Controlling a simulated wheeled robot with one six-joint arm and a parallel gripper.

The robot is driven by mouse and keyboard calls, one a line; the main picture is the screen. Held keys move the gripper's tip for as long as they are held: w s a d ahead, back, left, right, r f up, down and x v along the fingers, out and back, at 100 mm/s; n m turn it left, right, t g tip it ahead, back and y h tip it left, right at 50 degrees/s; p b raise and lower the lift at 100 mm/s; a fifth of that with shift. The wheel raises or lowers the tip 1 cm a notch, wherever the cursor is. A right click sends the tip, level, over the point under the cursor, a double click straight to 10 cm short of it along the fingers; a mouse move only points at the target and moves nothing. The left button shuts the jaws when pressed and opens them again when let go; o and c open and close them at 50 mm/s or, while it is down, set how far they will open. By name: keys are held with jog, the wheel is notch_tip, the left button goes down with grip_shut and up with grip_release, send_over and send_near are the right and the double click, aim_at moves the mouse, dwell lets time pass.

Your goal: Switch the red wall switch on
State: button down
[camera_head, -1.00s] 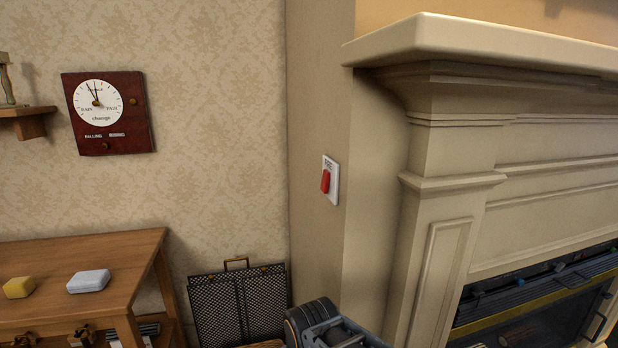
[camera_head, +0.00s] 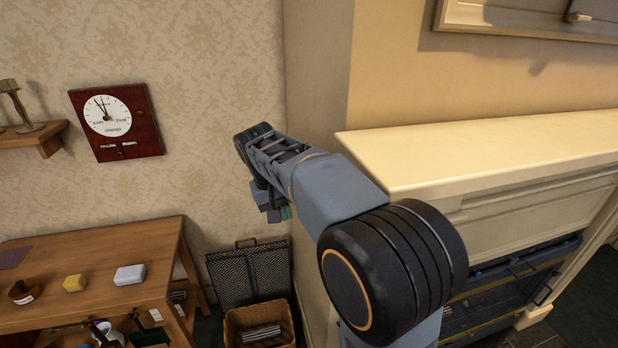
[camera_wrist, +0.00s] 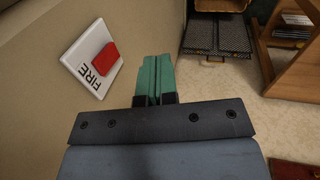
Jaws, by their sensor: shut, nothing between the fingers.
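The red wall switch (camera_wrist: 105,62) is a red rocker on a white plate marked FIRE (camera_wrist: 92,72), mounted on the beige wall. In the wrist view it lies at the upper left, to the left of my fingertips and apart from them. My gripper (camera_wrist: 157,62) has green fingers shut together with nothing between them. In the head view my arm hides the switch, and only a little of the green of my gripper (camera_head: 286,212) shows beside the chimney wall. I cannot tell which way the rocker is tilted.
The mantel shelf (camera_head: 480,155) juts out to the right of my arm. A wooden table (camera_head: 150,245) with small objects stands at the left. A mesh fire screen (camera_head: 250,272) and a box (camera_head: 260,318) are on the floor below. A barometer (camera_head: 118,122) hangs on the wall.

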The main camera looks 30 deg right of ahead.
notch_tip(320, 180, up, 6)
jog(key=w+p, duration=0.2)
jog(key=p, duration=0.1)
jog(key=shift+w+d+m+g+h, duration=0.2)
jog(key=shift+w+m+g+h, duration=0.1)
jog(key=shift+h, duration=0.1)
jog(key=s+d+f+p, duration=0.1)
jog(key=d+f, duration=0.6)
jog(key=f, duration=0.3)
jog(key=shift+s, duration=0.25)
